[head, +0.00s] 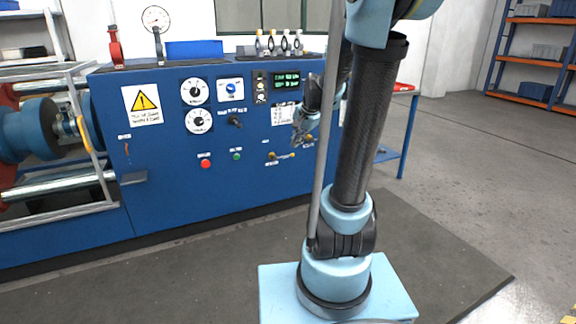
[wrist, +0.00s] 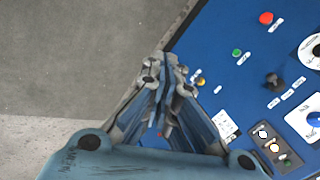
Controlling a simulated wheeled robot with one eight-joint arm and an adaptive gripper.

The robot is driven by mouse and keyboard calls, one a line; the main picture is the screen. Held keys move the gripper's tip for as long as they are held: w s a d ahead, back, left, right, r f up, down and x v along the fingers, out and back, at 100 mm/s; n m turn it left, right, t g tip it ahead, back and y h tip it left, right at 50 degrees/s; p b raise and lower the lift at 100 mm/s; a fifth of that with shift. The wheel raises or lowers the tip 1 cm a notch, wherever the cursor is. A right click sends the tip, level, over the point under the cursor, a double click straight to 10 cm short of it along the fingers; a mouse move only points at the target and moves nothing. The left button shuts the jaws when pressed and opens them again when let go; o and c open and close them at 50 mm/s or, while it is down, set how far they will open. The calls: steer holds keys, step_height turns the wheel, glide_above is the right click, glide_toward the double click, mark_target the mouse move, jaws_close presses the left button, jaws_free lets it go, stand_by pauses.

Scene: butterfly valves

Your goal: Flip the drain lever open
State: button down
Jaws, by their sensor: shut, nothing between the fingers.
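Two small brass lever valves are on the front of the blue panel in the head view. The left lever (head: 281,156) has a brass hub and a pale handle lying roughly level to the right. The right valve (head: 309,138) is partly behind my gripper. Their labels are too small to read, so I cannot tell which is the drain lever. My gripper (head: 298,141) is shut and empty at the panel, above the left lever's handle and beside the right valve. In the wrist view the gripper (wrist: 170,62) covers part of the panel edge, and one brass hub (wrist: 201,82) shows beside its fingers.
The blue panel (head: 165,170) carries gauges (head: 194,91), a red button (head: 205,163), a green button (head: 237,156) and a black selector knob (head: 235,121). A blue table (head: 403,135) stands right of it. Grey floor is open at the right.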

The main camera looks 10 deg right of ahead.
steer(key=w+d+f+m+t, duration=0.1)
steer(key=w+f+m, duration=0.25)
steer(key=w, duration=0.65)
steer(key=w+f+m+t+y, duration=0.1)
steer(key=w+f+m, duration=0.25)
steer(key=w, duration=0.75)
steer(key=w+d+f+m+t, duration=0.1)
steer(key=w+f+m, duration=0.25)
steer(key=w, duration=0.65)
steer(key=w+d+f+m+t, duration=0.1)
steer(key=w+f+m, duration=0.5)
steer(key=f, duration=0.7)
steer(key=w+d+f+m+t, duration=0.2)
steer(key=w+f+m, duration=0.4)
steer(key=w+f, duration=0.4)
step_height(320, 180, down, 3)
steer(key=shift+w+d+r+y, duration=0.1)
steer(key=shift+w+d+y, duration=0.25)
steer(key=shift+d, duration=0.25)
steer(key=w+a+f, duration=0.1)
steer(key=w+a, duration=0.2)
steer(key=w, duration=0.6)
steer(key=shift+f, duration=0.1)
